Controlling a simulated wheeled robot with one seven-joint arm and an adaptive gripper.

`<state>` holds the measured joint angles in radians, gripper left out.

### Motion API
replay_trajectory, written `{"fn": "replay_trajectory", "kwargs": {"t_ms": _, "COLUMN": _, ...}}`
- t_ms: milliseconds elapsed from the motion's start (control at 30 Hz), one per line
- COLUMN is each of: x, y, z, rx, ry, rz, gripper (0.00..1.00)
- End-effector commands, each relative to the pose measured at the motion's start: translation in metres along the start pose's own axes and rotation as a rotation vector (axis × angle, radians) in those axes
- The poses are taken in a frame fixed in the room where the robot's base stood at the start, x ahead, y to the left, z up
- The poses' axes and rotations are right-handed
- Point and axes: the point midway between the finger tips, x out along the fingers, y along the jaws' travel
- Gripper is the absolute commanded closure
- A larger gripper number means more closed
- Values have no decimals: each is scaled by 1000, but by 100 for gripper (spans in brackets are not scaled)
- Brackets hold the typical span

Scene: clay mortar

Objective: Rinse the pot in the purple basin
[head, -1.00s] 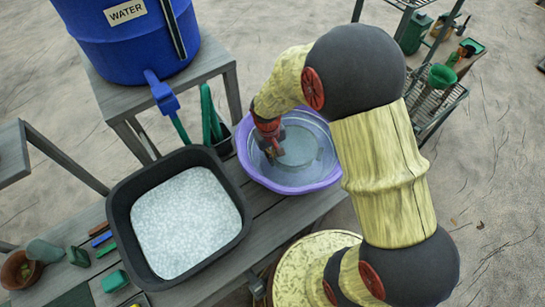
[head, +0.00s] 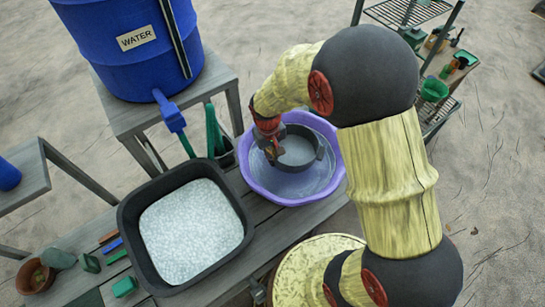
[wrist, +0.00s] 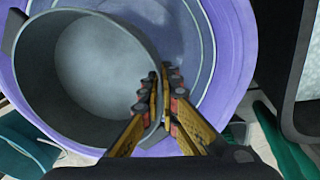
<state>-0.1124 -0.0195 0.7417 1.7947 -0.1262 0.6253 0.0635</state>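The dark grey pot (head: 297,151) is at the purple basin (head: 250,180), inside its outline in the head view, with its dark rim and side showing above the water. My gripper (head: 272,143) reaches down to the pot's left side. In the wrist view, the two fingers of my gripper (wrist: 162,86) are shut on the pot's wall at the rim, one inside and one outside. The pot (wrist: 100,62) looks tilted, and its inside is pale grey and cloudy; I cannot tell whether water is in it. The purple basin (wrist: 238,35) lies behind it.
A black tub (head: 140,240) of white granules stands left of the basin on the grey bench (head: 285,228). A blue water barrel (head: 125,55) with a tap stands behind. Green tools (head: 212,130) stand between tub and basin. A shelf rack (head: 425,95) is at the back right.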

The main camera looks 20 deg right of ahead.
Motion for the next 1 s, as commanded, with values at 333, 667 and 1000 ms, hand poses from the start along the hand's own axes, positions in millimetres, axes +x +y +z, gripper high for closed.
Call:
{"fn": "replay_trajectory", "kwargs": {"t_ms": 333, "x": -35, "y": 3, "z": 0, "rx": 0, "ry": 1, "rz": 0, "gripper": 100}}
{"fn": "replay_trajectory", "kwargs": {"t_ms": 667, "x": -56, "y": 4, "z": 0, "rx": 0, "ry": 0, "rz": 0, "gripper": 100}}
{"fn": "replay_trajectory", "kwargs": {"t_ms": 1000, "x": -55, "y": 4, "z": 0, "rx": 0, "ry": 0, "rz": 0, "gripper": 100}}
